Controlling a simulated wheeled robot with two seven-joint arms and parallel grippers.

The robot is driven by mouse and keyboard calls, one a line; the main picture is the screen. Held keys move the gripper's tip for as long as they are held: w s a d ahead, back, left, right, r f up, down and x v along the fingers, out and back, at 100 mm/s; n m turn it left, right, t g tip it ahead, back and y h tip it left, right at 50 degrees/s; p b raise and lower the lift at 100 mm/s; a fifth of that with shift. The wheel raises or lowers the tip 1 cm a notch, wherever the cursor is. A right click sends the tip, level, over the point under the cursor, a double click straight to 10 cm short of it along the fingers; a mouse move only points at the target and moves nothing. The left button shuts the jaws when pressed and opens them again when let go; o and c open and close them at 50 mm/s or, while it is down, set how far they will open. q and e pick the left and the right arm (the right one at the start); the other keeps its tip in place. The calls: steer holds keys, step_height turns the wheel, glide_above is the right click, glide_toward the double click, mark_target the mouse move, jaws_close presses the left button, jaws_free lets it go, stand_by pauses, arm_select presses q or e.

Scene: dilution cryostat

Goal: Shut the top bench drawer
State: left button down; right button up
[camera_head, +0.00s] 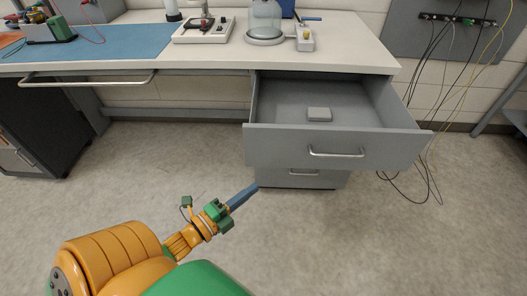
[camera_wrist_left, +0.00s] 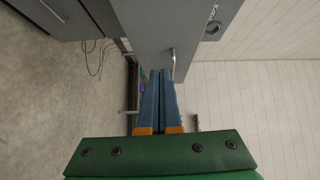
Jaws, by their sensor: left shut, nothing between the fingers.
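The top bench drawer (camera_head: 290,147) stands pulled well out from under the right end of the bench, with a bar handle (camera_head: 336,153) on its grey front. A small grey block (camera_head: 319,114) lies inside it. My left gripper (camera_head: 256,187) is shut and empty, with its blue fingers pointing toward the drawer unit, below and left of the drawer front in the head view. In the left wrist view the shut fingers (camera_wrist_left: 160,72) reach toward a grey panel, a bar handle (camera_wrist_left: 173,62) showing close beyond their tips. I cannot tell if they touch anything. My right gripper is not in view.
A lower drawer (camera_head: 305,177) under it looks shut. Cables (camera_head: 432,150) hang to the right of the bench. The floor in front is clear.

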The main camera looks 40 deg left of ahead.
arm_select(q)
steer(key=r, duration=0.1)
glide_toward(288, 151)
steer(key=w+d, duration=0.2)
steer(key=d, duration=0.1)
steer(key=w, duration=0.1)
steer(key=w+a, duration=0.1)
steer(key=w, duration=0.1)
steer(key=shift+w+a+m, duration=0.25)
steer(key=shift+a+m, duration=0.05)
steer(key=shift+w+a, duration=0.15)
steer(key=shift+a, duration=0.05)
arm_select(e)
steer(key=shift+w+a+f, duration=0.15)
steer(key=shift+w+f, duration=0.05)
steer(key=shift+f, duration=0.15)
